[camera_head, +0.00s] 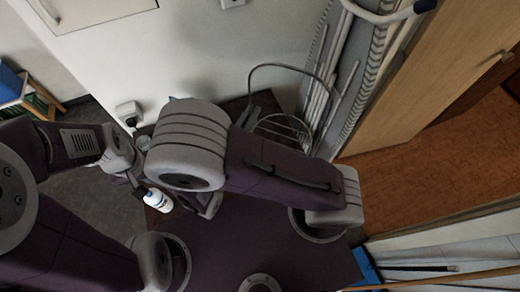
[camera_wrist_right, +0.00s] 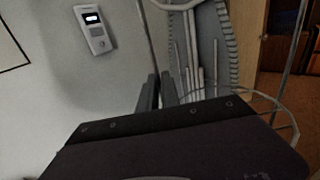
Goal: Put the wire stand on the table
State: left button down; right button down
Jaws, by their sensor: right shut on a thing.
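The wire stand (camera_head: 290,67) is a thin grey frame with a tall arch and a round wire ring, in the middle of the head view. In the right wrist view its wire ring (camera_wrist_right: 288,108) shows at right. My right gripper (camera_wrist_right: 158,92) is shut on the stand; the exact grip point is hard to see. In the head view my right arm hides part of the stand and of the dark brown table (camera_head: 236,104). My left gripper (camera_head: 136,184) is near a white bottle (camera_head: 158,201); its jaws are too unclear to judge.
A ribbed hose and white pipes (camera_head: 345,75) stand against the wall just right of the stand. A small glass (camera_head: 143,142) is left of my right arm. A wooden door (camera_head: 425,75) is at right. A wall device (camera_wrist_right: 94,30) shows in the wrist view.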

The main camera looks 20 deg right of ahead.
jog(key=w+a+f+p, duration=0.1)
jog(key=w+f+p, duration=0.2)
jog(key=w+f, duration=0.7)
jog(key=shift+w+a+f, duration=0.15)
jog(key=shift+w+f, duration=0.2)
jog(key=shift+w, duration=0.25)
jog(key=shift+f, duration=0.1)
jog(key=c, duration=1.9)
grip_release()
jog(key=shift+c, duration=0.2)
jog(key=o, duration=0.4)
